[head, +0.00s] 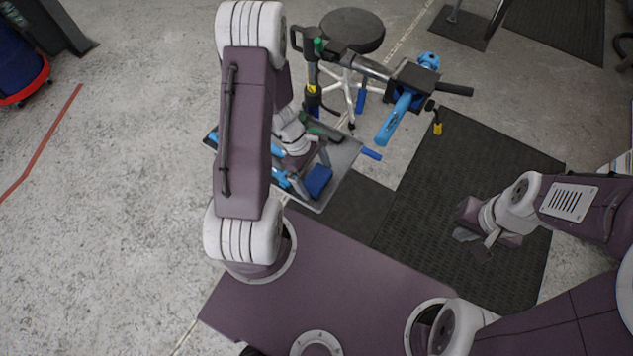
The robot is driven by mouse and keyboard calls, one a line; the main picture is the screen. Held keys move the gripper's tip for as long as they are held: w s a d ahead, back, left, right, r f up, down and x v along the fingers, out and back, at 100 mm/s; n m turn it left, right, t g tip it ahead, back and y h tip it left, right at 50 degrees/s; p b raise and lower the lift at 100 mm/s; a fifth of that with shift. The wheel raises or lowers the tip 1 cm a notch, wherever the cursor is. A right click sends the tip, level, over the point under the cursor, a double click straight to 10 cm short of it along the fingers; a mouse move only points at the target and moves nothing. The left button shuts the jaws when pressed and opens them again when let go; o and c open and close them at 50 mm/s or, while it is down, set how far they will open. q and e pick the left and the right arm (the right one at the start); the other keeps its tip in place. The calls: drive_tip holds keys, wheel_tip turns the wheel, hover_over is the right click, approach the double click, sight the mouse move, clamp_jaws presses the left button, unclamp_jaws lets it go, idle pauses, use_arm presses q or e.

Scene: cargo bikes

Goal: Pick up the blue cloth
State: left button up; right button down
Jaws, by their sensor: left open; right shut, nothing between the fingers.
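A dark blue folded piece that looks like the blue cloth (318,181) lies at the front right of a grey tool tray (345,160). My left gripper (305,163) is over the tray, just behind the cloth and slightly left of it. It is open, and its fingertips are hard to make out; I cannot tell whether it touches the cloth. My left arm hides the left part of the tray. My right gripper (475,238) is shut and empty, over the black mat at the right, away from the tray.
A bike repair stand (385,70) with blue clamp parts rises behind the tray. A round black stool (352,30) stands behind it. Black mats (440,160) cover the floor at right.

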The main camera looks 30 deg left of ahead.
use_arm(q)
drive_tip(key=shift+w+d+f, duration=0.1)
drive_tip(key=shift+d+f, duration=0.15)
drive_tip(key=shift+f, duration=0.35)
drive_tip(key=shift+r, duration=0.1)
drive_tip(key=shift+c, duration=0.9)
drive_tip(key=c, duration=0.9)
use_arm(e)
drive_tip(key=shift+w+f, duration=0.1)
drive_tip(key=shift+f, duration=0.1)
use_arm(q)
drive_tip(key=shift+r, duration=0.1)
